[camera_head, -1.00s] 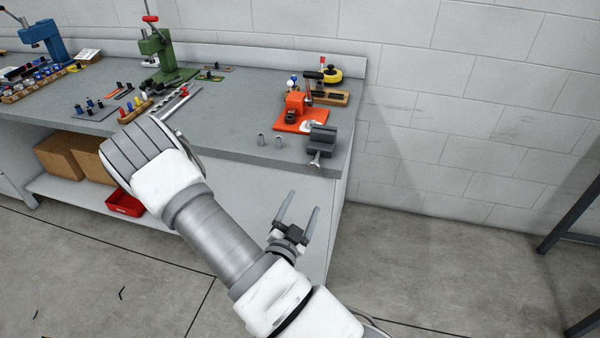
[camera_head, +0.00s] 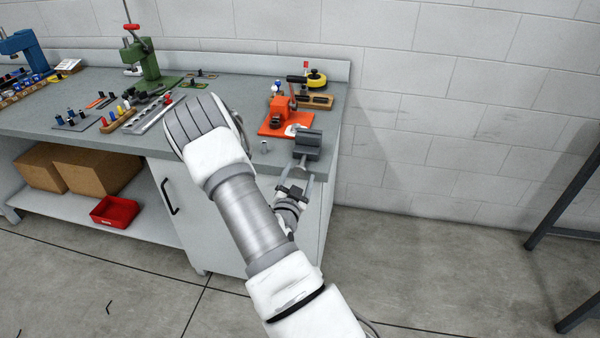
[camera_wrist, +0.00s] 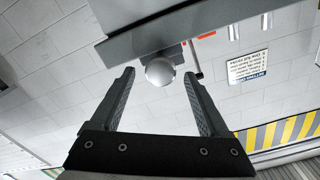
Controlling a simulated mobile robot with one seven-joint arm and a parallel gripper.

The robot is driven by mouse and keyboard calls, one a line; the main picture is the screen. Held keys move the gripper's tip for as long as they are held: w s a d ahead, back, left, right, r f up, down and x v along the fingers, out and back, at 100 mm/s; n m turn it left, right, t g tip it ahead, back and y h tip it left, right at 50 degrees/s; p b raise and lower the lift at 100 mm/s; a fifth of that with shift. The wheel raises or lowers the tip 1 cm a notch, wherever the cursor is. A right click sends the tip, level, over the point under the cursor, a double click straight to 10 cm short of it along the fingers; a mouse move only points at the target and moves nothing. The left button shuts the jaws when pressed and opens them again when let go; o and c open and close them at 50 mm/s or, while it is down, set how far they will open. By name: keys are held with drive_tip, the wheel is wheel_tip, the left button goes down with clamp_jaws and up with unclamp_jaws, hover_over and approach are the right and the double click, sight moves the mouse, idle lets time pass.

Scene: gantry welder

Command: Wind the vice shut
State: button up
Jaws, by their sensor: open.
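The dark grey vice (camera_head: 308,143) stands at the front right corner of the workbench. Its screw end points out over the front edge. In the wrist view, a round silver knob (camera_wrist: 160,71) shows beyond and between my fingertips, below the bench edge, with a bit of dark metal behind it. My gripper (camera_head: 298,173) is open, just in front of the vice, with one finger on each side of the knob. It also shows in the wrist view (camera_wrist: 158,76), and no contact with the knob is visible. My arm hides part of the bench front.
An orange fixture (camera_head: 276,123) stands behind and left of the vice on the workbench (camera_head: 215,82). A small metal cylinder (camera_head: 264,145) stands left of the vice. A green press (camera_head: 148,65) is further left. The floor to the right is clear up to a dark metal frame (camera_head: 562,200).

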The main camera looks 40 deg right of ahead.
sight(302, 163)
drive_tip(key=shift+x, duration=1.15)
clamp_jaws()
drive_tip(key=shift+a+r+m+p, duration=0.1)
drive_tip(key=shift+m+p, duration=0.2)
drive_tip(key=shift+p, duration=0.2)
